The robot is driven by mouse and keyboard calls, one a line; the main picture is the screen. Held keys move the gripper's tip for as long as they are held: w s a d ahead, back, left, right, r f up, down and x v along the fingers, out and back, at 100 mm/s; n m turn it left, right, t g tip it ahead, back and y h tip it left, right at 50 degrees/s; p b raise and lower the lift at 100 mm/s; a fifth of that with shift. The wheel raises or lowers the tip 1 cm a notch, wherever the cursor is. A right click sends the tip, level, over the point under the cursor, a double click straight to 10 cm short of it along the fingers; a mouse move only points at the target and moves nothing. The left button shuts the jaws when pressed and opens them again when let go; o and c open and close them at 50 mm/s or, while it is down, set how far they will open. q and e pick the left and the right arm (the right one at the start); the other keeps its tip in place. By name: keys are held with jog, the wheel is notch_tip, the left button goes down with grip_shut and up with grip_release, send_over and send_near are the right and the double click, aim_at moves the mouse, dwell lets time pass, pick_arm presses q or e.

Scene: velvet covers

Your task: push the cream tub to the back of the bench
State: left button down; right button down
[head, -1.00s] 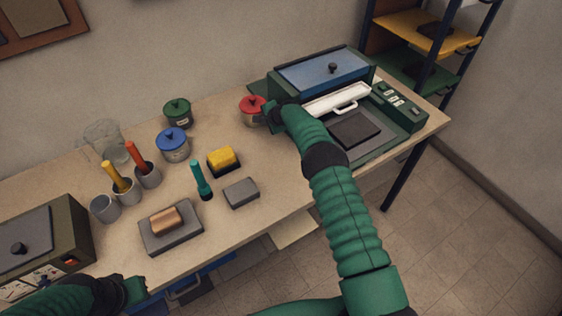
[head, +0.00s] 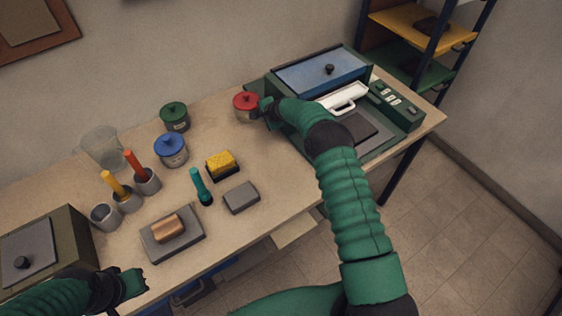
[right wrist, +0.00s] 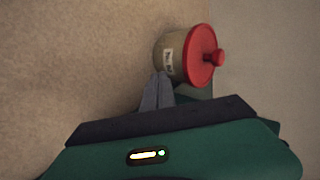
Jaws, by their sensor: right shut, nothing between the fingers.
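The tub with a red lid (head: 246,105) and a pale body stands upright on the bench (head: 235,133), near its back edge and just left of the green machine. In the right wrist view the same tub (right wrist: 176,58) shows its knobbed red lid and a small label I cannot read surely. My right gripper (head: 263,108) is shut and empty, at the tub's front right side. In the right wrist view its fingertips (right wrist: 159,76) are against or very close to the tub's wall. My left gripper (head: 140,284) is low at the bench's front edge; its jaws are unclear.
A green-lidded tub (head: 174,117) and a blue-lidded tub (head: 171,150) stand to the left. A yellow-topped block (head: 222,164), a teal tool (head: 201,187) and a grey block (head: 241,197) lie in front. The green machine (head: 398,104) fills the bench's right end.

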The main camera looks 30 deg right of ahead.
jog(key=shift+p+v, duration=0.5)
jog(key=shift+v, duration=0.7)
jog(key=shift+s+d+r, duration=0.1)
jog(key=shift+s+r, duration=0.1)
jog(key=shift+r, duration=0.05)
jog(key=v, duration=0.5)
jog(key=shift+s+f+p, duration=0.1)
jog(key=shift+f+p, duration=0.05)
jog(key=shift+p, duration=0.25)
